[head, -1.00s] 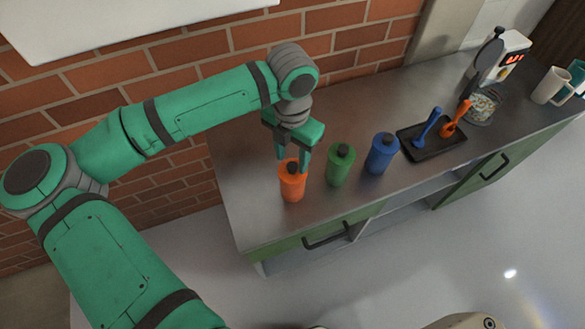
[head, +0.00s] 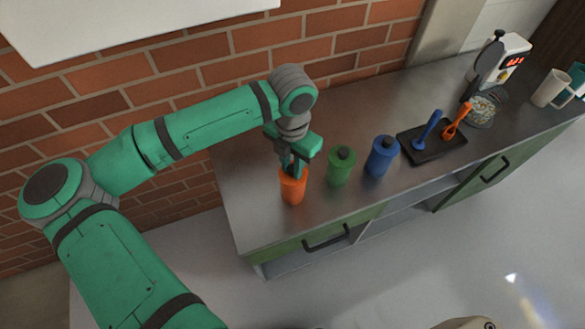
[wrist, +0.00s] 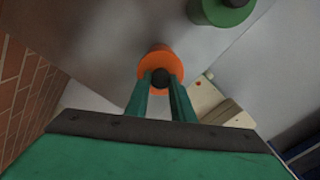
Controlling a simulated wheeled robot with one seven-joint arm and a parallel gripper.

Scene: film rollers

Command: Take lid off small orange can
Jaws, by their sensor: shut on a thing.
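The small orange can (head: 293,189) stands upright on the counter near its left front edge. It also shows in the wrist view (wrist: 160,54), with a dark round knob (wrist: 160,78) on its top. My gripper (head: 292,169) is directly above the can, pointing down. In the wrist view my gripper's two green fingers (wrist: 160,88) are on either side of the knob and shut on it. The lid looks seated on the can; the head view hides the knob behind the fingers.
A green can (head: 340,168) stands close to the right of the orange can, then a blue can (head: 382,157). A black tray (head: 440,151) with a blue and an orange scoop lies farther right. The counter (head: 250,212) is clear in front and left.

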